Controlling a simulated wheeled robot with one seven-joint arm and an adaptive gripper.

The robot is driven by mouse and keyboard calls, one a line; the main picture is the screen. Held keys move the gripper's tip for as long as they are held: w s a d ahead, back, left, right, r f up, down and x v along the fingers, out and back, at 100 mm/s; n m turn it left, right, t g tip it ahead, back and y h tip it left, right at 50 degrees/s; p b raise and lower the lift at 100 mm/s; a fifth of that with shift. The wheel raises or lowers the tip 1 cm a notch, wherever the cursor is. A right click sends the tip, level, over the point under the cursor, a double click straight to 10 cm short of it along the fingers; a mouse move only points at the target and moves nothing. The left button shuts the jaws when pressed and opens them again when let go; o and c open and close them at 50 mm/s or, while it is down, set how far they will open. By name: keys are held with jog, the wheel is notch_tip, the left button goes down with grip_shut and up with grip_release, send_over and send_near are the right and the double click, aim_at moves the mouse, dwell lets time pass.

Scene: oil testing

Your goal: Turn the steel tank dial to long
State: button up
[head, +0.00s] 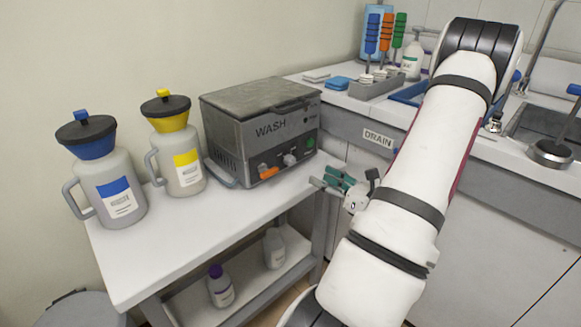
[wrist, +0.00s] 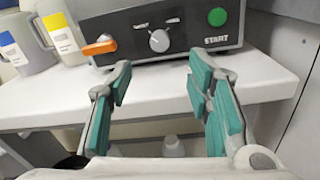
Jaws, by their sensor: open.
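The steel tank (head: 262,128), marked WASH, stands at the back right of the white cart. Its dial (head: 290,159) is a grey knob low on the front panel; it also shows in the wrist view (wrist: 159,41), with its pointer roughly upward. The scale labels around it are too small to read. My gripper (head: 335,181) is open and empty, in front of and to the right of the tank. In the wrist view, its teal-padded fingers (wrist: 162,85) are spread wide below the dial, apart from it.
An orange lever (wrist: 99,46) sits left of the dial, and a green START button (wrist: 217,17) sits right. A blue-lidded jug (head: 105,180) and a yellow-lidded jug (head: 178,150) stand left of the tank. A counter marked DRAIN (head: 377,138) is at the right.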

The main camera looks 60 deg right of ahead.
aim_at(293, 162)
jog(key=w, duration=0.3)
jog(key=w+d+b, duration=0.1)
jog(key=w, duration=0.3)
jog(key=w+d+b, duration=0.1)
jog(key=w, duration=0.3)
jog(key=shift+d, duration=0.1)
grip_shut()
